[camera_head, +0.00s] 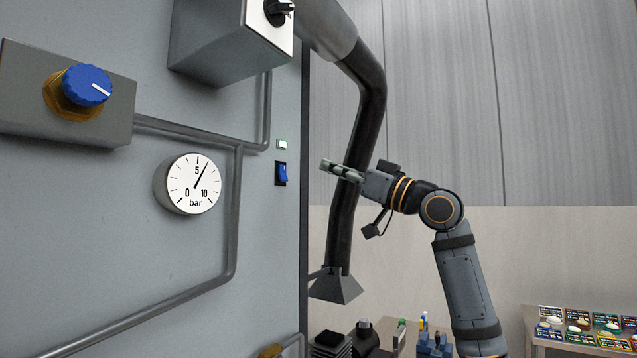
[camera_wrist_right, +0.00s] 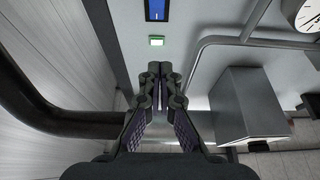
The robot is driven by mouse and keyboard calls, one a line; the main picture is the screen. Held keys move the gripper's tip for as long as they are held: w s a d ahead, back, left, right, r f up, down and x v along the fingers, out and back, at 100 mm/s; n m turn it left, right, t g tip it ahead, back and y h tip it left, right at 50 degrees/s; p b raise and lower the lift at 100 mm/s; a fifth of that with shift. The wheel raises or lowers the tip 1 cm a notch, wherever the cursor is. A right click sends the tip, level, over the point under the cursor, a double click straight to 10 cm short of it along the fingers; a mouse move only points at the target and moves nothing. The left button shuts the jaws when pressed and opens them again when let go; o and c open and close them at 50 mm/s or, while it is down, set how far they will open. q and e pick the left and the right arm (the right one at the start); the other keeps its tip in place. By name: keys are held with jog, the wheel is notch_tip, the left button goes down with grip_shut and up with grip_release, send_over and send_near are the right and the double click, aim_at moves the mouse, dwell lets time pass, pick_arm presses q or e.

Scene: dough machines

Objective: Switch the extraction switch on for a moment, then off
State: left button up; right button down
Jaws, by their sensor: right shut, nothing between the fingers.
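The extraction switch (camera_head: 281,174) is a blue rocker in a black frame near the right edge of the grey machine panel. It also shows at the top of the right wrist view (camera_wrist_right: 155,9). A small green lamp (camera_head: 282,144) sits just above it; this lamp is lit green in the right wrist view (camera_wrist_right: 156,41). My right gripper (camera_head: 327,165) is to the right of the switch, pointing left towards the panel and apart from it. Its fingers are shut and empty, as the right wrist view also shows (camera_wrist_right: 162,72). My left gripper is out of view.
A pressure gauge (camera_head: 188,184), a blue knob (camera_head: 87,86) and a box with a black knob (camera_head: 232,42) are on the panel, joined by grey pipes. A dark extraction duct (camera_head: 342,225) hangs behind my right gripper. A table with colourful cards (camera_head: 580,327) stands lower right.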

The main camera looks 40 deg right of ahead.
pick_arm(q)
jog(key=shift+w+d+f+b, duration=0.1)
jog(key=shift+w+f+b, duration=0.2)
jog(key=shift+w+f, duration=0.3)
pick_arm(e)
jog(key=shift+s+d+r, duration=0.1)
jog(key=shift+s+d, duration=0.3)
jog(key=shift+s, duration=0.45)
jog(key=shift+s+d, duration=0.4)
jog(key=shift+s, duration=0.4)
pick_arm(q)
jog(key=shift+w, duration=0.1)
pick_arm(e)
jog(key=shift+w+a, duration=0.1)
jog(key=shift+w, duration=0.05)
